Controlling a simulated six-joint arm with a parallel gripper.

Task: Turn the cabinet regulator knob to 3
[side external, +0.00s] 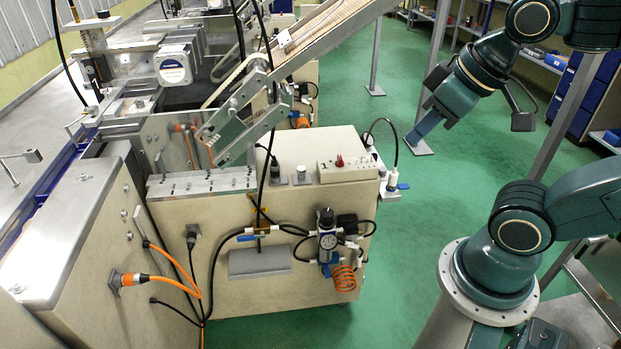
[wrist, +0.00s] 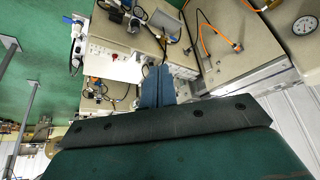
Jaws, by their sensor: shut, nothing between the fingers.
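The regulator knob (side external: 326,216) is a small black cap on top of the regulator, on the front of the beige cabinet (side external: 225,299). The knob's markings are too small to read. My gripper (side external: 415,138) is in the air to the right of the cabinet and above the knob, well apart from both. In the wrist view, its blue-green fingers (wrist: 156,76) are together and empty. Small dark fittings show at the top of that view, but I cannot make out the knob there.
Black hoses and a coiled orange hose (side external: 344,279) surround the regulator. A control panel (side external: 347,168) with a red button is on the cabinet top. A sloped conveyor (side external: 325,35) rises behind. Green floor (side external: 400,200) lies open between cabinet and my arm. Another dial (wrist: 303,25) shows in the wrist view.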

